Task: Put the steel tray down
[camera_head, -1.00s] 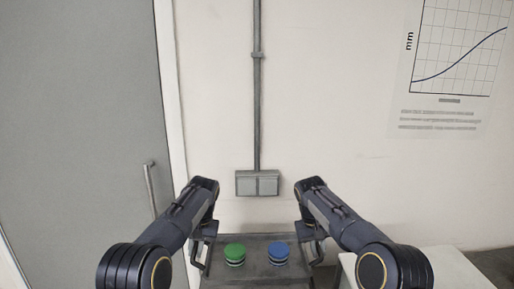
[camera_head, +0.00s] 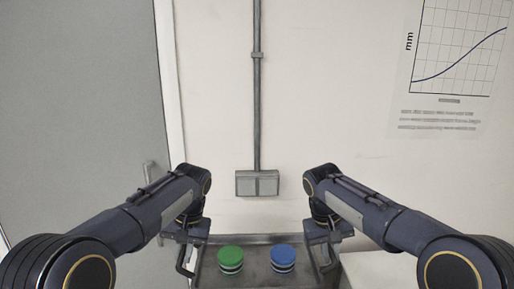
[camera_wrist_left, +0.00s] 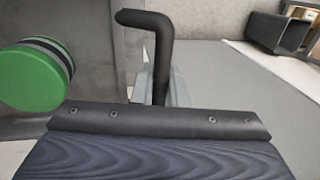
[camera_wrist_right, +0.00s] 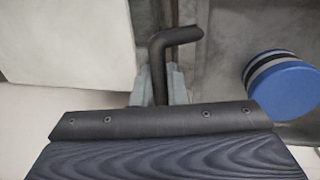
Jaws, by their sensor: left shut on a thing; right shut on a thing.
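The steel tray (camera_head: 257,272) is grey and carries a green disc stack (camera_head: 230,260) and a blue disc stack (camera_head: 283,258), both upright. A dark bent handle stands at each side of the tray. My left gripper (camera_head: 190,235) is shut on the left handle (camera_wrist_left: 155,50), and my right gripper (camera_head: 325,232) is shut on the right handle (camera_wrist_right: 162,60). The green stack also shows in the left wrist view (camera_wrist_left: 35,78) and the blue one in the right wrist view (camera_wrist_right: 288,88). The tray's near edge and underside are out of sight; I cannot tell whether it touches anything below.
A white flat-topped surface (camera_head: 385,272) is to the right of the tray. A wall with a grey socket box (camera_head: 257,183) is behind it, and a grey door (camera_head: 80,110) is at the left. A dark open box (camera_wrist_left: 280,33) lies on the floor in the left wrist view.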

